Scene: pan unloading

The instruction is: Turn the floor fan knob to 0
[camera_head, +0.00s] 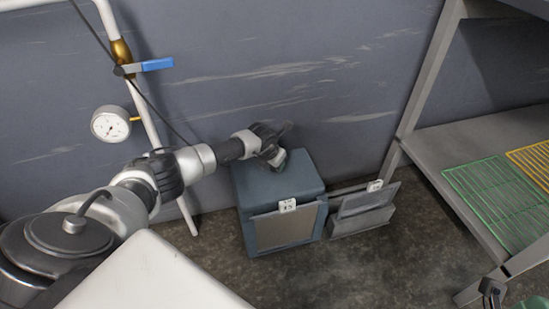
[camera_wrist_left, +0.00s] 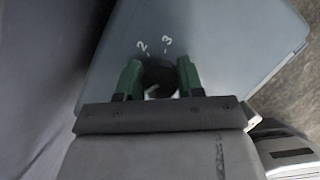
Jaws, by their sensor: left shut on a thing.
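The floor fan is a blue-grey box (camera_head: 280,182) on the floor by the wall, with a mesh front panel. Its dark round knob (camera_wrist_left: 160,77) shows in the left wrist view, with white marks 2 and 3 beyond it on the top face. A short white line on the knob slants to the lower left. Any 0 mark is hidden. My left gripper (camera_head: 277,154) is over the fan's top; in the wrist view its green-padded fingers (camera_wrist_left: 160,78) are shut on the knob, one each side. A dark part at the lower right (camera_head: 491,288) may be my right gripper; its jaws are unclear.
A metal shelf (camera_head: 455,150) with green and yellow racks (camera_head: 495,195) stands at the right. A grey panelled unit (camera_head: 362,212) is beside the fan. A pipe with a gauge (camera_head: 110,124) and blue valve handle (camera_head: 157,64) is at the left. Floor in front is clear.

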